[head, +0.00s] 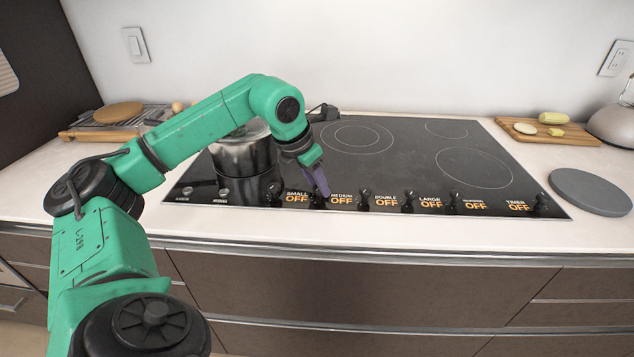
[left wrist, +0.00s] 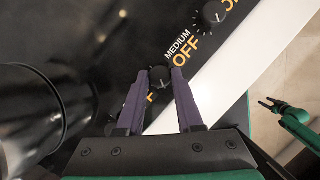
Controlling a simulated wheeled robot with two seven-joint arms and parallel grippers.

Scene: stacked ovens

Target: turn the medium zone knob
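The black cooktop (head: 400,160) has a row of black knobs with orange OFF labels along its front edge. My left gripper (head: 324,192), with purple fingers, reaches down at a knob between the SMALL and MEDIUM labels. In the left wrist view, its open fingers (left wrist: 160,79) stand on either side of a knob (left wrist: 160,76) beside the MEDIUM label. Contact cannot be told. Another knob (left wrist: 215,13) sits at the label's other end; I cannot tell which belongs to it. My right gripper (left wrist: 268,103) is small in the left wrist view, its fingers apart and empty.
A metal pot (head: 243,153) stands on the cooktop just left of my left gripper. A cutting board (head: 575,133) and a grey round disc (head: 590,192) lie on the counter at right. A rack with bread (head: 118,112) is at left. The rest of the cooktop is clear.

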